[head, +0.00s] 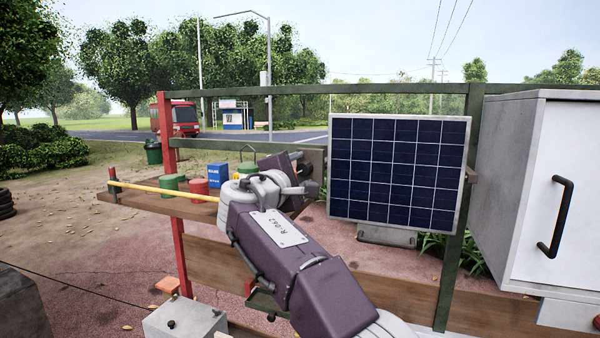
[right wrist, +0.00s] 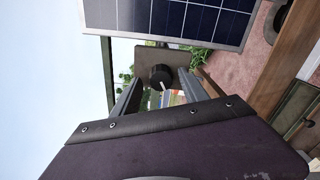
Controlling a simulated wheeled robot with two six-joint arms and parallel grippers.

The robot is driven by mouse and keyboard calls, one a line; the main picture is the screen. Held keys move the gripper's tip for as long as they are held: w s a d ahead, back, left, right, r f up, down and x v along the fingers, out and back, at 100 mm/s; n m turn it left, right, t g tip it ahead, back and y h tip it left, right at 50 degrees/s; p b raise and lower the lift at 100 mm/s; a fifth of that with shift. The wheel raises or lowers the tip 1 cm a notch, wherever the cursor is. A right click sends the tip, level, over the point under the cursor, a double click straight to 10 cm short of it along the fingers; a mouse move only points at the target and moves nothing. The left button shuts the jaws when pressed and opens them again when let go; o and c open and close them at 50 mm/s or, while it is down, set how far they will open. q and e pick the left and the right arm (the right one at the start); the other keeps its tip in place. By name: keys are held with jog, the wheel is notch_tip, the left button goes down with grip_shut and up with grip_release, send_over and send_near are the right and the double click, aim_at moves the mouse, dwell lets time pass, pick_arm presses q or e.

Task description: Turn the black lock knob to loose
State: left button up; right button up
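The black lock knob (right wrist: 160,75) shows in the right wrist view, round with a pale pointer mark, in front of a grey-brown plate (right wrist: 150,57) beside the solar panel (right wrist: 205,18). My right gripper (right wrist: 160,90) is open there, with one finger on each side of the knob and gaps visible; I cannot tell how far the fingertips reach along it. In the head view my right gripper (head: 300,170) is at the left edge of the solar panel (head: 398,170), and the knob is hidden behind it. My left gripper is not in view.
A green and red frame (head: 447,270) carries the panel and a wooden shelf (head: 150,203) with cans and a blue box (head: 217,174). A white cabinet (head: 545,200) stands at right, a grey box (head: 185,322) low in front.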

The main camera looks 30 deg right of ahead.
jog(key=shift+f, duration=0.1)
jog(key=shift+s+a, duration=0.1)
jog(key=shift+a, duration=0.1)
jog(key=b+v, duration=0.4)
jog(key=v, duration=0.4)
jog(key=shift+s+a, duration=0.25)
jog(key=shift+d, duration=0.1)
